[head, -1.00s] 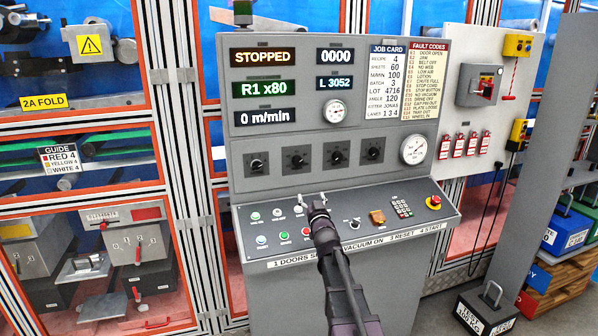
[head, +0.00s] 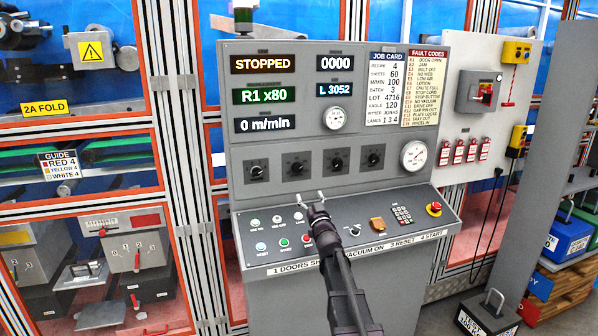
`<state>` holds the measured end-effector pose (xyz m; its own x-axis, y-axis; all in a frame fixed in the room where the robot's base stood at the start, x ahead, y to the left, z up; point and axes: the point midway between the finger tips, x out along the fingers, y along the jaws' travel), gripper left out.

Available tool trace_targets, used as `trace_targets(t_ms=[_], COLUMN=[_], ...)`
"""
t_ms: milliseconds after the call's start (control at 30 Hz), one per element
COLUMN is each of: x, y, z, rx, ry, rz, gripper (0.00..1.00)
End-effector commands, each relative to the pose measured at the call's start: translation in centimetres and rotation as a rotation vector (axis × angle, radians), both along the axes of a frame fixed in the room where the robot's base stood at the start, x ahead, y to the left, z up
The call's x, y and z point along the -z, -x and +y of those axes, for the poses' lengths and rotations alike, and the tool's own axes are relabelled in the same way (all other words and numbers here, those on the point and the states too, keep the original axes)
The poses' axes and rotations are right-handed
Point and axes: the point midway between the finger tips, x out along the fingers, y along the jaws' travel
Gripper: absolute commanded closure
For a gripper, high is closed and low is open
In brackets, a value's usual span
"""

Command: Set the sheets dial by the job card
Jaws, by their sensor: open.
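The job card (head: 388,88) is on the upper right of the grey control panel and reads recipe 4, sheets 60. A green display (head: 264,95) reads R1 x80. A row of black dials runs below the displays: the first dial (head: 257,171), the second (head: 297,167), the third (head: 337,163) and the fourth (head: 373,159). Their labels are too small to read, so I cannot tell which is the sheets dial. My gripper (head: 308,197) is open and empty, over the sloping desk below the second and third dials, apart from them.
The desk carries push buttons, including a green one (head: 284,243), a keypad (head: 402,216) and a red emergency stop (head: 433,208). My arm hides part of the desk. A gauge (head: 414,155) sits right of the dials. The dial fronts are clear.

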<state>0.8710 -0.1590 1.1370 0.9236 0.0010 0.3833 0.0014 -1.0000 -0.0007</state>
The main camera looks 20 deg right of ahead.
Motion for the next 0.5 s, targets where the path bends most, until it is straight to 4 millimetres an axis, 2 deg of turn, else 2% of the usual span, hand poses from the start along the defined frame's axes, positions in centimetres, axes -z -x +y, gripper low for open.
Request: trace_targets(t_ms=[500], x=[-3.1], y=[-7.2], z=[-0.1], rx=[0.0], ry=[0.0], rz=[0.001], gripper=[0.1])
